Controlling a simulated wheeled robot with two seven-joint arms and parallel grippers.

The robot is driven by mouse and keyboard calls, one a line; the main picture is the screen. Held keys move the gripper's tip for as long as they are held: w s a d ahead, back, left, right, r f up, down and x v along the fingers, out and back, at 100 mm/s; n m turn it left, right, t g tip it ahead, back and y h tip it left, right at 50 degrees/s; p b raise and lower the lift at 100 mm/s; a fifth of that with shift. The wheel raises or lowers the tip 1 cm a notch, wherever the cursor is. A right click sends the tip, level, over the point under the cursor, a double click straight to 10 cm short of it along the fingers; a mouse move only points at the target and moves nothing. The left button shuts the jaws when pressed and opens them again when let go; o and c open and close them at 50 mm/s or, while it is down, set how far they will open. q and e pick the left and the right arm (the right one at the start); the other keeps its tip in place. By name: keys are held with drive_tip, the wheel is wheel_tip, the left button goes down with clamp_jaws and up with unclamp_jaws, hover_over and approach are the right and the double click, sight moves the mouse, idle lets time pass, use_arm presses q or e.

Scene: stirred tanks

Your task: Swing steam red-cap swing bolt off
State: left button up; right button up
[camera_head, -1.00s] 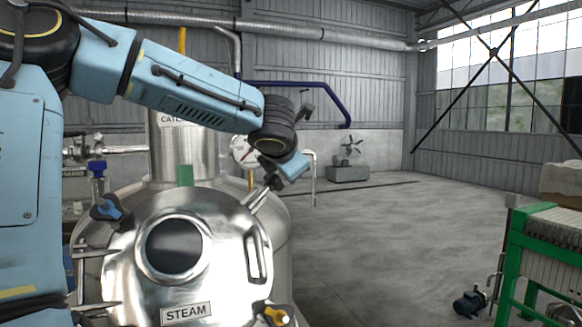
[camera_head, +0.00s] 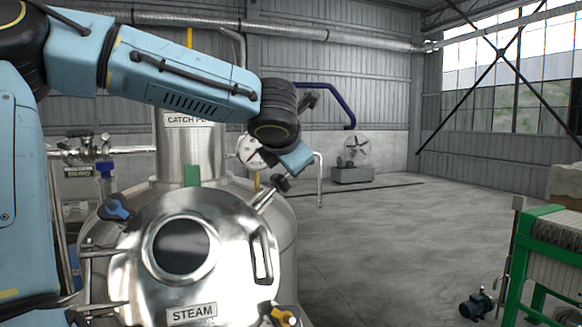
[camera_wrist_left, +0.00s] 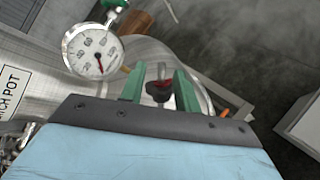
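The steel STEAM lid (camera_head: 145,260) has a round dark window and a label (camera_head: 191,313). The steam red-cap swing bolt (camera_head: 266,200) slants up at the lid's upper right; its red cap is not clear in the head view. My right gripper is not in view.
A blue-cap bolt (camera_head: 117,207) is at the lid's upper left, a yellow-cap one (camera_head: 283,316) at its lower right. The CATCH POT vessel (camera_head: 181,150) and a gauge (camera_wrist_left: 91,50) stand close behind.

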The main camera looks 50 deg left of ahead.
use_arm(q)
drive_tip(key=v, duration=0.9)
drive_tip(key=shift+s+r, duration=0.2)
drive_tip(key=shift+d, duration=0.1)
